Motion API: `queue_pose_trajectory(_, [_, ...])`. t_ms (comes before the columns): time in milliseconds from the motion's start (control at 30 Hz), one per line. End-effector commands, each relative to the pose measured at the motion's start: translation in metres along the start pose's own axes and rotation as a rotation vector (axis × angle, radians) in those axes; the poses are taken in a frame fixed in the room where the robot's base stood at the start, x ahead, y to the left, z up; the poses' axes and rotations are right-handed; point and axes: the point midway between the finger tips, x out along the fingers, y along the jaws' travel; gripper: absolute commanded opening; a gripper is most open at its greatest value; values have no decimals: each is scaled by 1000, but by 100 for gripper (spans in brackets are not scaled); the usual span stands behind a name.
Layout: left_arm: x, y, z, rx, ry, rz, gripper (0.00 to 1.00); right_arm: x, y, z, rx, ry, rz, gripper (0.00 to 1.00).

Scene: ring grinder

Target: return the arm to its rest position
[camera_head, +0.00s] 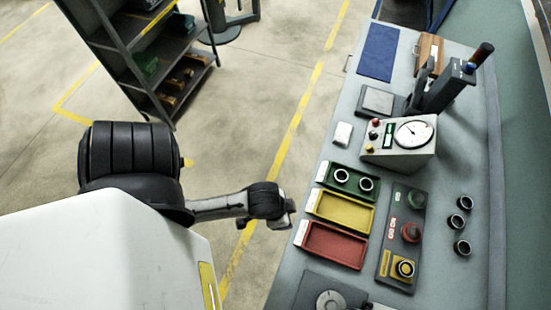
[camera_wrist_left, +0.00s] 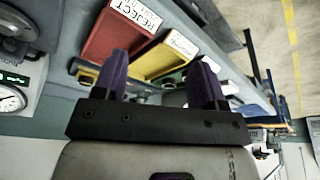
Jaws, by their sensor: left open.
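My left arm comes in from the left in the head view, and its gripper (camera_head: 286,212) hangs over the floor just beside the bench's left edge, level with the trays. In the left wrist view the two dark fingers of the left gripper (camera_wrist_left: 163,80) stand apart, with no object clearly held between them. The bench (camera_head: 340,145) with its trays lies beyond the fingers. My right gripper is not in view.
On the bench are a green tray (camera_head: 340,189) holding two rings, an empty yellow tray (camera_head: 341,213) and an empty red tray (camera_head: 334,244). A dial gauge box (camera_head: 400,140), a button panel (camera_head: 400,240) and three loose rings stand further right. A shelf rack (camera_head: 150,50) is upper left; open floor lies between.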

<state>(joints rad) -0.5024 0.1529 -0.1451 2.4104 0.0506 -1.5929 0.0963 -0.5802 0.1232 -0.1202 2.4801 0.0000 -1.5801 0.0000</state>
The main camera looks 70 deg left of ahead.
Motion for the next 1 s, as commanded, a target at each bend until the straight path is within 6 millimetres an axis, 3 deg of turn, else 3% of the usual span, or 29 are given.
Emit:
queue_pose_trajectory(200, [-18,-4,17,49,13,-32,65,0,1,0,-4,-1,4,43])
queue_pose_trajectory(667, [-25,-4,15,54,14,-34,65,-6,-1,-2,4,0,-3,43])
queue_pose_trajectory(867, [-54,-3,6,54,13,-33,65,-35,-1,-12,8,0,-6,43])
queue_pose_trajectory(1000, [-87,-3,-4,53,13,-33,65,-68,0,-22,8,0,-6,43])
